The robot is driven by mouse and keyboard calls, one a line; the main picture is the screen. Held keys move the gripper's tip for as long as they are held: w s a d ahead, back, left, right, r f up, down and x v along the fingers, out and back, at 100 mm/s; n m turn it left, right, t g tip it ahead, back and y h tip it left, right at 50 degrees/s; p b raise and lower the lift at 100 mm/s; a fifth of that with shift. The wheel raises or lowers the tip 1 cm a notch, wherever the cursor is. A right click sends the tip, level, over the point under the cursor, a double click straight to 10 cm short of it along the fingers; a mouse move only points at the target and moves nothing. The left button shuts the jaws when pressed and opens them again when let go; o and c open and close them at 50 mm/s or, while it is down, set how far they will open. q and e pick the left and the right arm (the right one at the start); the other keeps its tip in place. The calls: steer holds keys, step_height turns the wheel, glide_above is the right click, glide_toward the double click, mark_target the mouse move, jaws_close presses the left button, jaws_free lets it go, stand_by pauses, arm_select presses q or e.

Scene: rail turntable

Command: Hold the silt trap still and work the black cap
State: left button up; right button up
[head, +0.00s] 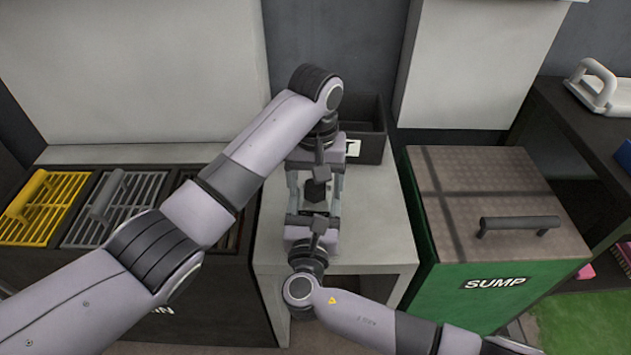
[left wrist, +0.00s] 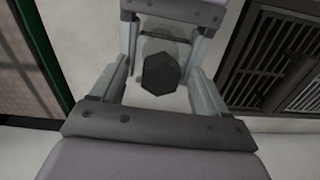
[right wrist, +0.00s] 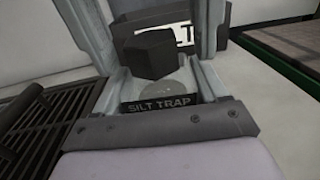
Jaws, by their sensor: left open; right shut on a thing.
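The silt trap (right wrist: 160,107) shows in the right wrist view as a pale body with a dark label reading SILT TRAP. The black cap (head: 316,190) is a dark faceted knob on top of it; it also shows in the left wrist view (left wrist: 161,75) and the right wrist view (right wrist: 149,54). My right gripper (head: 314,208) reaches in from the near side and is shut on the silt trap, low down. My left gripper (head: 316,178) is open above from the far side, its fingers either side of the cap with gaps visible. Both grippers hide most of the trap in the head view.
The trap stands on a light grey stand (head: 375,225). A dark open bin (head: 372,130) is behind it. A green box marked SUMP (head: 480,285) with a handled lid stands right. Yellow (head: 40,205) and grey (head: 115,207) grates are at left. A dark shelf (head: 570,125) is far right.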

arm_select(q)
steer(key=shift+r, duration=0.15)
steer(key=shift+r, duration=1.9)
steer(key=m, duration=1.2)
steer(key=shift+w, duration=0.1)
steer(key=m, duration=1.2)
steer(key=shift+f, duration=0.1)
